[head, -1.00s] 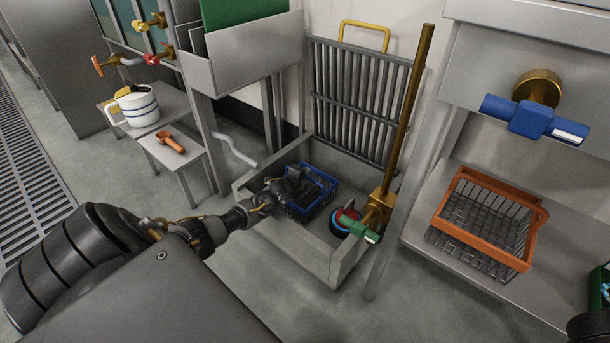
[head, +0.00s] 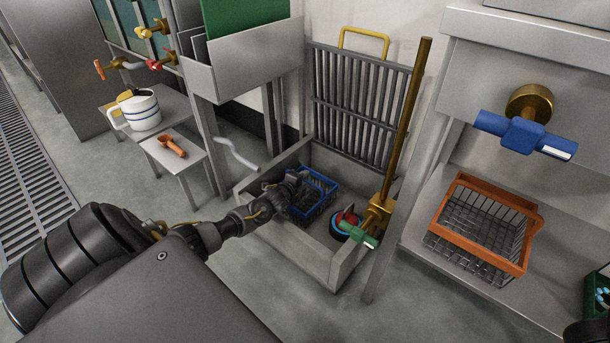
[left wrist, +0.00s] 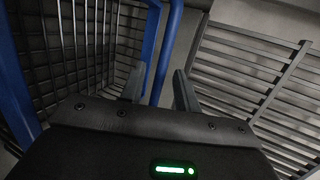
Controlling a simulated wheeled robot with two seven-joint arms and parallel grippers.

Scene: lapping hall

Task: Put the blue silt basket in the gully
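The blue silt basket (head: 322,205), with a blue rim and dark mesh, is inside the low grey walled gully (head: 345,268), towards its back left. I cannot tell whether it rests on the bottom. My left gripper (head: 297,182) is at the basket's back left rim. In the left wrist view the fingers (left wrist: 159,90) stand apart, with a blue bar of the basket (left wrist: 166,50) between them and a gap seemingly left beside it. Part of the basket is hidden by my gripper.
A barred grate (head: 360,105) with a yellow handle leans upright behind the gully. A brass post (head: 404,125) and a green-handled valve (head: 358,235) stand at its right. An orange basket (head: 490,222) sits on the right shelf. A white jug (head: 141,110) stands on the left.

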